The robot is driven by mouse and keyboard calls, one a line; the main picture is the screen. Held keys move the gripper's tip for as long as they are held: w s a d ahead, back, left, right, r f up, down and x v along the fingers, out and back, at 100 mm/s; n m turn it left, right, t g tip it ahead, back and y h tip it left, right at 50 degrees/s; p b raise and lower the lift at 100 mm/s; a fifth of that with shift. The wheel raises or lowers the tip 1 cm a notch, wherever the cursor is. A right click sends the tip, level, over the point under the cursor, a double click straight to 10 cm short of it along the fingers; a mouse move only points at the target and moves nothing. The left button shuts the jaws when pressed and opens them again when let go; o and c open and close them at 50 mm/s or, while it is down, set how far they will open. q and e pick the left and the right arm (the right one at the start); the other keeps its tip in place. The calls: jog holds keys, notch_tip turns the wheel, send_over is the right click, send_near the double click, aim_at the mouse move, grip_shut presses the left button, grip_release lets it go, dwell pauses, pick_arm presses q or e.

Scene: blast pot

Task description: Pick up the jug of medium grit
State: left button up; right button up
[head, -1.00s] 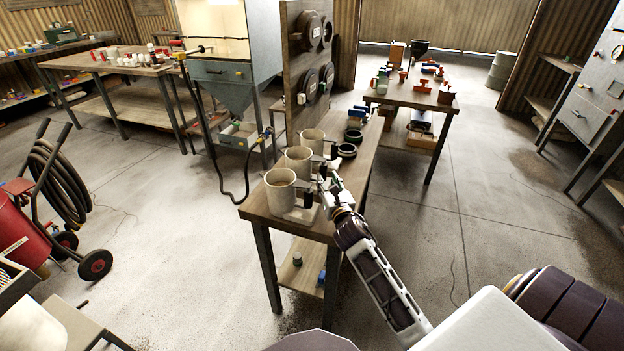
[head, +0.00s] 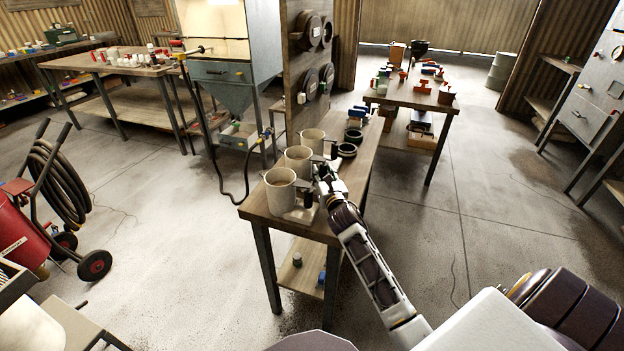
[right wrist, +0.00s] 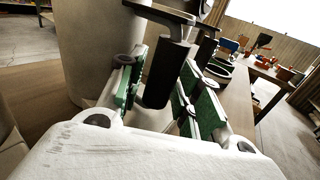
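Three pale beige jugs with dark handles stand in a row at the near end of the wooden bench: the near jug (head: 280,190), the middle jug (head: 298,159) and the far jug (head: 313,138). I cannot read any grit marking. My right gripper (head: 321,178) is at the handle side of what appears to be the middle jug. In the right wrist view, its green-padded fingers (right wrist: 160,103) stand open on either side of the black handle grip (right wrist: 166,72), with gaps showing. The jug body (right wrist: 100,45) rises at the left. My left gripper is out of view.
Black rings (head: 347,150) lie behind the jugs on the bench (head: 345,195). An upright board (head: 303,75) with round black fittings stands beside it. A second bench (head: 425,95) with coloured items is farther back. The floor to the right is clear.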

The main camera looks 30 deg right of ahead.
dwell(0.3)
grip_shut()
jog(key=shift+r, duration=0.1)
dwell(0.4)
